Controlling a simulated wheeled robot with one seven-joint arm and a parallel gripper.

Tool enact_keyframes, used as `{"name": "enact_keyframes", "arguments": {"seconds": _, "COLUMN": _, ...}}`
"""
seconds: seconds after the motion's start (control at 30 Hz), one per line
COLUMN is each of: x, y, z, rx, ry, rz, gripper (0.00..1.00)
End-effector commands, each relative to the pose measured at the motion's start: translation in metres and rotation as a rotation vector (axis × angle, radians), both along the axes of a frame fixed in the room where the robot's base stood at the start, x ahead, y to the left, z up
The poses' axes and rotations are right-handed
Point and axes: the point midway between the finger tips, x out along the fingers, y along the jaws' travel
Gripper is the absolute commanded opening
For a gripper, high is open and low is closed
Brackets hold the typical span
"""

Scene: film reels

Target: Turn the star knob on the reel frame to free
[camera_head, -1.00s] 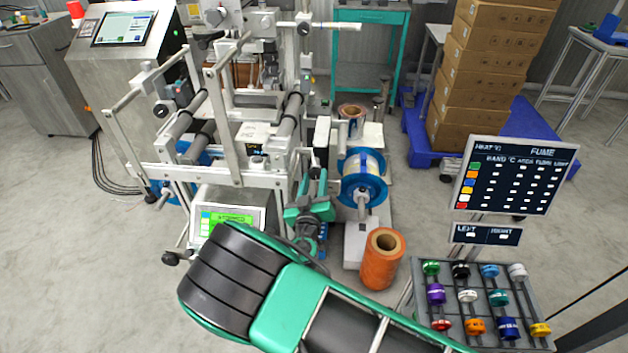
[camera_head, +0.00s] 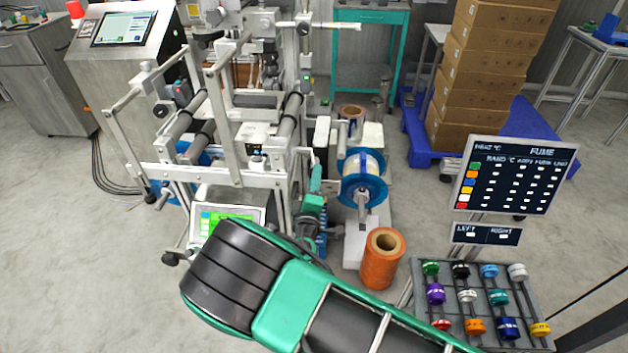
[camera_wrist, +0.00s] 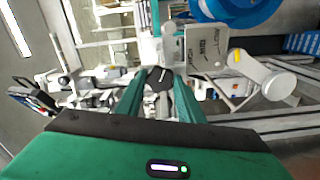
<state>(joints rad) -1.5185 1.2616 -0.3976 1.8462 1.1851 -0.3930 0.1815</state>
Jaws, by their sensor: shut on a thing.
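The reel frame (camera_head: 225,177) is a pale metal frame with rollers, left of centre in the head view. My gripper (camera_head: 315,185) is at its right end, beside the blue-flanged reel. In the wrist view my gripper (camera_wrist: 158,88) has its two green fingers on either side of the dark star knob (camera_wrist: 160,76), shut on it. The knob bears a pale mark. A grey plate (camera_wrist: 205,48) with dark lettering, too small to read surely, stands beside the knob. In the head view the knob cannot be made out behind my gripper and arm.
A blue-flanged reel (camera_head: 364,185) sits on a spindle close to the right of my gripper. An orange roll (camera_head: 381,258) stands on the floor near my arm. A green-lit screen (camera_head: 232,220) is to the left. A rack of coloured spools (camera_head: 420,300) stands at lower right.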

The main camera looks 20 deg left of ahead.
Motion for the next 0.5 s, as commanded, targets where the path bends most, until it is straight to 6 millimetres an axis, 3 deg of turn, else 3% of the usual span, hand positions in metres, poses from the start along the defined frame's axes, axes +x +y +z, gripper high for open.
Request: {"name": "enact_keyframes", "arguments": {"seconds": 0.5, "x": -0.0036, "y": 0.0035, "z": -0.0038, "rx": -0.476, "ry": -0.109, "rz": 0.010, "gripper": 0.12}}
